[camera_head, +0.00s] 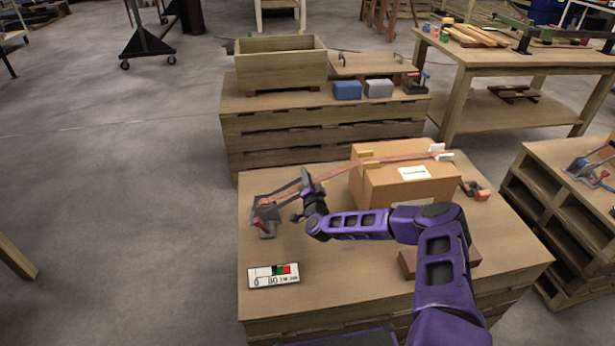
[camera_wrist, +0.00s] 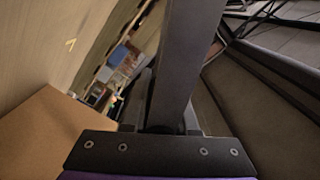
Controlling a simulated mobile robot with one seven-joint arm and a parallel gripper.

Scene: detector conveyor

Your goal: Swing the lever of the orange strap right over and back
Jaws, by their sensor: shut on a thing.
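The orange strap (camera_head: 325,176) runs from a grey ratchet buckle (camera_head: 264,217) on the left of the table, up and over the cardboard box (camera_head: 385,187). A grey lever (camera_head: 306,179) stands up by my gripper, to the right of the buckle. My gripper (camera_head: 304,192) is shut on the lever. In the wrist view a dark bar (camera_wrist: 180,65), seemingly the lever or a finger, rises from the gripper's base plate and hides much behind it. The contact between fingers and lever is too small to see clearly.
A label board (camera_head: 273,275) lies at the table's front left. Another orange-and-grey piece (camera_head: 474,190) sits right of the box. My arm crosses in front of the box. A pallet stack behind holds a wooden crate (camera_head: 281,67) and small boxes (camera_head: 347,89).

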